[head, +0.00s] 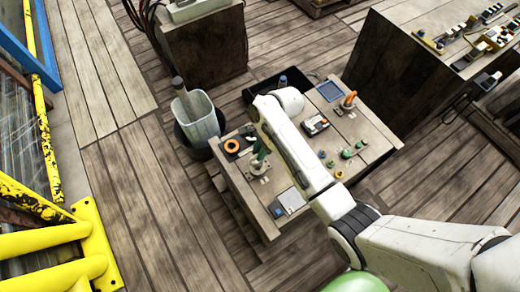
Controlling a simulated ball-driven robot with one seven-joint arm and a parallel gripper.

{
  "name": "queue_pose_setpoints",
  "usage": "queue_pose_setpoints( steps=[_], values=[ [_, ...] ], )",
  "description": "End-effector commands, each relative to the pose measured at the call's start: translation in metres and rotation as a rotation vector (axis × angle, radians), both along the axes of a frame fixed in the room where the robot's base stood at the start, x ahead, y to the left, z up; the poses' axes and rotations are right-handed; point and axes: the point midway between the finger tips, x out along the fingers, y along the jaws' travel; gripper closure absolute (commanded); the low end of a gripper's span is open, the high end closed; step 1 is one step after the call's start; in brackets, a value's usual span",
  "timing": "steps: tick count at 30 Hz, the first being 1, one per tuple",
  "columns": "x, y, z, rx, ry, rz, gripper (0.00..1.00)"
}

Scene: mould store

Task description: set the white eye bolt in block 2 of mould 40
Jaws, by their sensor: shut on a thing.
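I cannot make out the white eye bolt, mould 40 or its block 2 in the head view. My white arm reaches from the lower right over the low wooden bench (245,196), and its rounded wrist is above the bench's far edge. My gripper is hidden behind the wrist, so its jaws and anything in them do not show. Small green and yellowish parts (330,163) sit on the bench right of my forearm. A green piece (352,150) lies beside them. No numbers are readable.
The bench also bears an orange ring (232,146), a green-handled fixture (259,157), a grey flat device (290,200), a dark device (315,125) and an orange-handled fixture (348,101). A pale bin (199,118) stands left. Yellow rails (55,240) edge the left. Plank floor is clear between.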

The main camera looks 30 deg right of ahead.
Motion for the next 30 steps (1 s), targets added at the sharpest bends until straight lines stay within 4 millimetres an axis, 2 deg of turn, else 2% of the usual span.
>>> queue_pose_setpoints(
  steps=[30],
  values=[
    [0.0003,-0.0001,-0.0074,0.000,-0.002,0.000,1.00]
  ],
)
